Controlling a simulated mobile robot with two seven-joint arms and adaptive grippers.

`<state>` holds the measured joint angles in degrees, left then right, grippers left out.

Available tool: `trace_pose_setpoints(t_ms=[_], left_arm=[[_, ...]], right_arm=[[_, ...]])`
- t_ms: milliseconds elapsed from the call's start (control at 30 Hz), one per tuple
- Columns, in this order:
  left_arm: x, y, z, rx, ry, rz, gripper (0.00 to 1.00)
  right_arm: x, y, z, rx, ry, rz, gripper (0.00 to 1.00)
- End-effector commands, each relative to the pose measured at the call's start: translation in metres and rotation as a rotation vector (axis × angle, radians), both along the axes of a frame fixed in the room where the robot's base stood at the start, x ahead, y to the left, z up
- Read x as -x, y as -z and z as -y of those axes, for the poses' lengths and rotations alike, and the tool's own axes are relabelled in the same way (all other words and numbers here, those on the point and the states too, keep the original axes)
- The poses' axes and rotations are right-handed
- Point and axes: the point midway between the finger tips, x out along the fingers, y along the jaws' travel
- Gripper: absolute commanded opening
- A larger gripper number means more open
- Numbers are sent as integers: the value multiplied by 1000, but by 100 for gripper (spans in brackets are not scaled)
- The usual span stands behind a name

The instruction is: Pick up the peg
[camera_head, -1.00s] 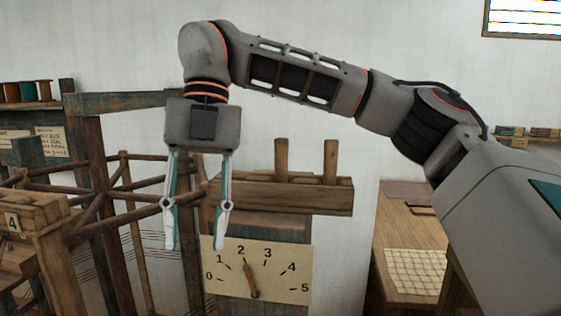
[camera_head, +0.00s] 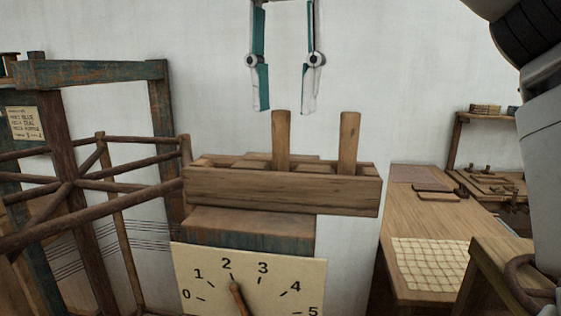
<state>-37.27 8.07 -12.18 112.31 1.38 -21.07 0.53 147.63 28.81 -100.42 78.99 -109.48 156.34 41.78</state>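Two upright wooden pegs stand in a wooden rack (camera_head: 280,190) in the head view, a left peg (camera_head: 281,141) and a right peg (camera_head: 349,143). I cannot tell which one the task means. My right gripper (camera_head: 285,108) hangs from the top of the picture, pointing down, with its two fingers apart and nothing between them. Its fingertips are just above the height of the left peg's top in the picture, on either side of it. The fingers do not appear to touch the peg. My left gripper is not in view.
Below the rack is a dial board (camera_head: 252,277) with numbers and a pointer. A spoked wooden frame (camera_head: 75,185) stands close on the left. A wooden table (camera_head: 425,216) with a gridded sheet (camera_head: 432,264) is on the right. The wall behind the gripper is bare.

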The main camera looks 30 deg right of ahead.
Motion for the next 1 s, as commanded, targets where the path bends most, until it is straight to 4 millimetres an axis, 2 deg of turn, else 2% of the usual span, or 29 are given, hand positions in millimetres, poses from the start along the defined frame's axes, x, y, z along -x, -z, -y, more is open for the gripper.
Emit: trace_pose_setpoints(t_ms=[33, 200, 333, 567, 700, 1000], left_arm=[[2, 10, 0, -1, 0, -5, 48], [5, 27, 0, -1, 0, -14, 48], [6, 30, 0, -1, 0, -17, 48], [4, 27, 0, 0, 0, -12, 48], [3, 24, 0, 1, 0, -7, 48], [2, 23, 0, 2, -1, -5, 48]], right_arm=[[-2, 13, -1, 0, -2, -5, 35], [-3, 36, -4, 0, -3, -5, 35], [-2, 42, -3, 0, -2, -3, 35], [-1, 40, -4, -1, -1, -1, 35], [-2, 40, -4, 0, -1, -1, 0], [-1, 40, -4, 0, -2, -1, 0]])
